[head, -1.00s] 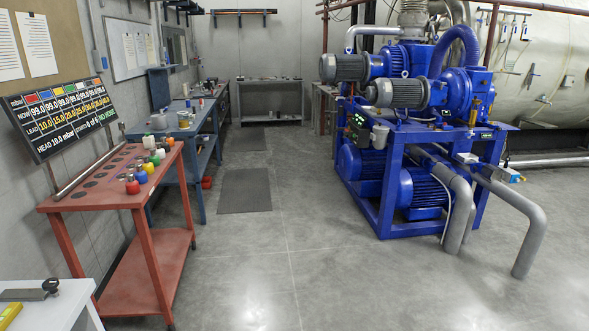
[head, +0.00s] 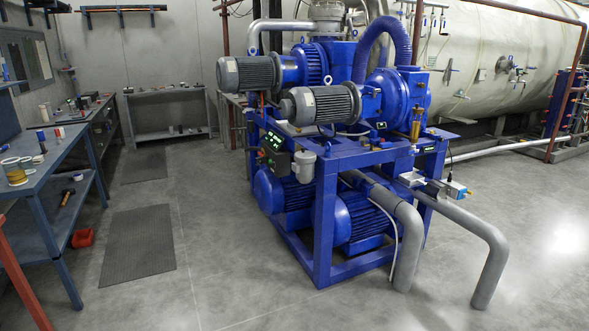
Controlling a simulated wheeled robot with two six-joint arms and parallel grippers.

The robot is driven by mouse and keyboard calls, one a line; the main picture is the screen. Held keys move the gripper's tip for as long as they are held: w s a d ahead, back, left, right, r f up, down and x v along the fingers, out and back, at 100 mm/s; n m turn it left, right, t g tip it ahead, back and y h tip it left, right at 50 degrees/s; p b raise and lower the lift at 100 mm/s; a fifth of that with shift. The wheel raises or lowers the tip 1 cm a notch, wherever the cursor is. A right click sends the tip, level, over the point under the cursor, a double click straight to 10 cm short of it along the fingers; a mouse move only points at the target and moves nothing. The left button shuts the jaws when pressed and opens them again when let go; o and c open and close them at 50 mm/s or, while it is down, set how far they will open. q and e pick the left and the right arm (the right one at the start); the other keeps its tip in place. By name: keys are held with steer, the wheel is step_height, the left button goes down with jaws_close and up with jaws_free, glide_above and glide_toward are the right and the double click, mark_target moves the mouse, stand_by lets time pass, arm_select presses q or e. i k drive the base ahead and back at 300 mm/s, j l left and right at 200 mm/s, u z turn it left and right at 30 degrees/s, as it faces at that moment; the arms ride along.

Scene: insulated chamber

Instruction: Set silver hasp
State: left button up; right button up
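I cannot make out a silver hasp in the head view. The large white cylindrical chamber (head: 490,60) lies along the back right, with several small handles and fittings on its wall, too small to tell apart. A blue pump skid (head: 340,160) with grey motors stands in front of it at the centre. Neither of my grippers shows in the view.
A blue workbench (head: 50,165) with cans and small items stands at the left. A further bench (head: 165,110) is at the back wall. Grey pipes (head: 490,260) reach the floor right of the skid. Dark mats (head: 140,240) lie on open floor; the right floor is clear.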

mark_target(260, 161)
steer(key=i+u, duration=0.1)
steer(key=i, duration=0.45)
steer(key=i+l, duration=0.1)
steer(key=i, duration=0.45)
steer(key=i+l+u, duration=0.15)
steer(key=i, duration=0.4)
steer(key=i+l, duration=0.1)
steer(key=i, duration=0.45)
steer(key=i+j+z, duration=0.1)
steer(key=z, duration=0.3)
steer(key=i+j+z, duration=0.15)
steer(key=z, duration=0.2)
steer(key=i, duration=0.1)
